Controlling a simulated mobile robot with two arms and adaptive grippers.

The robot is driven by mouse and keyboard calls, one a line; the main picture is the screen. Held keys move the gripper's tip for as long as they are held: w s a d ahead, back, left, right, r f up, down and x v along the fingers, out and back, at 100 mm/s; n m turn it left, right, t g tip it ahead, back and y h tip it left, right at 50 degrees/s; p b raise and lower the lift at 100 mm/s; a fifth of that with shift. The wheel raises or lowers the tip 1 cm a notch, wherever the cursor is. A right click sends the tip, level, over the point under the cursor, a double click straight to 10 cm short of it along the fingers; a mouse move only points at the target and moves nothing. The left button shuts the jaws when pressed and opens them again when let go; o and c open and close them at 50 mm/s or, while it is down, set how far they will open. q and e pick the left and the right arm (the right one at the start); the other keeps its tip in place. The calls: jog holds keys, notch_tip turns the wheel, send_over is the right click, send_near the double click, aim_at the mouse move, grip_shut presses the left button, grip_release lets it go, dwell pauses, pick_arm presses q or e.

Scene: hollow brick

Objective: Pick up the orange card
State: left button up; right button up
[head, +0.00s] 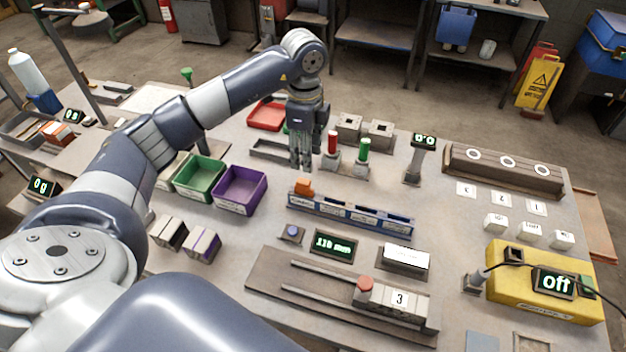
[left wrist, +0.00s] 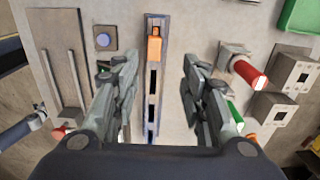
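The orange card (head: 304,186) is a small orange piece standing up out of the left end slot of the long blue rack (head: 350,216). In the left wrist view the orange card (left wrist: 154,46) shows at the upper end of the rack (left wrist: 152,100), and the slots below it look dark and empty. My left gripper (head: 301,163) is above the table, just behind the card in the head view. In the left wrist view my left gripper (left wrist: 160,66) is open and empty, its fingers apart on either side of the rack. My right gripper is in neither view.
Red (head: 332,143) and green (head: 364,149) handles stand right of my left gripper. A purple bin (head: 240,188) is to the left. A display (head: 333,245) and a rail fixture (head: 320,290) lie in front of the rack.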

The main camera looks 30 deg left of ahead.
pick_arm(q)
jog(key=p, duration=0.1)
send_over(306, 181)
jog(key=f, duration=0.4)
jog(key=shift+s+a+f, duration=0.1)
jog(key=shift+s, duration=0.25)
jog(key=shift+w+f, duration=0.1)
jog(key=shift+f, duration=0.15)
notch_tip(306, 181, down, 5)
jog(key=p, duration=0.2)
jog(key=shift+w+p, duration=0.1)
jog(key=shift+p, duration=0.3)
jog(key=shift+f, duration=0.15)
jog(key=shift+c, duration=0.6)
grip_shut()
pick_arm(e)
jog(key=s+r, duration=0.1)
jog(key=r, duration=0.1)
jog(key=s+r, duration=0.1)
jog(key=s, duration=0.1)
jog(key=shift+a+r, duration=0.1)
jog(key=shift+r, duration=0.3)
